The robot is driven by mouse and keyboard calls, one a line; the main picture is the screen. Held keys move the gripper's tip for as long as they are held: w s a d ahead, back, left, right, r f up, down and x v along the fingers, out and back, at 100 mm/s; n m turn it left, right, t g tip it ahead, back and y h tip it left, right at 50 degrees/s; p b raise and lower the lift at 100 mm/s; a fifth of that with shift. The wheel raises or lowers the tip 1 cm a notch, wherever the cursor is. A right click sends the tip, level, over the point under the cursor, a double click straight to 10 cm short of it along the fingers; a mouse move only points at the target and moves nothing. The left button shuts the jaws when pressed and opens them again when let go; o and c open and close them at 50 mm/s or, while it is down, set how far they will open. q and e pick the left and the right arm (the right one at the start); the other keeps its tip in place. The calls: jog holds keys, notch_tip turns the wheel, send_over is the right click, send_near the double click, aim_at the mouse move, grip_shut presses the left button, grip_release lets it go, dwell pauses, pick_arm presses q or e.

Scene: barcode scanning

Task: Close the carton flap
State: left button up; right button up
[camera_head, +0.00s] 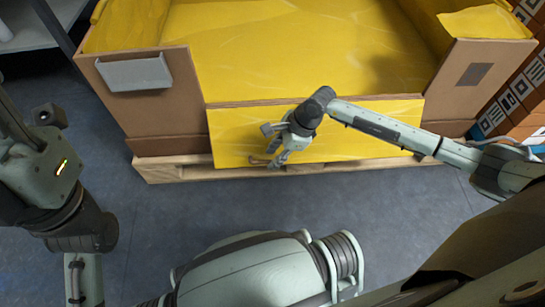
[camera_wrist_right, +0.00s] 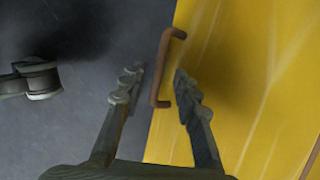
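The large brown carton (camera_head: 180,123), yellow inside, stands ahead of me. Its front flap (camera_head: 365,147) hangs down on the outside, yellow face towards me. The flap also fills the right of the right wrist view (camera_wrist_right: 250,70). A brown bar handle (camera_wrist_right: 167,68) sticks out from the flap. My right gripper (camera_head: 277,158) is in front of the flap's lower left part. Its fingers are apart in the right wrist view (camera_wrist_right: 157,80), one on each side of the handle's near end; I see no grip on it. My left arm shows at the left edge, but its gripper is not visible.
The carton rests on a wooden pallet (camera_head: 175,174). A grey holder (camera_head: 135,73) is fixed to its front left. Brown boxes (camera_head: 522,95) stand at the right, and a shelf leg (camera_head: 55,25) is at the upper left. The grey floor (camera_head: 180,215) before the pallet is clear.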

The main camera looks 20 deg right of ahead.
jog(key=shift+a+f, duration=0.15)
jog(key=shift+f, duration=0.25)
jog(key=shift+c, duration=0.6)
grip_shut()
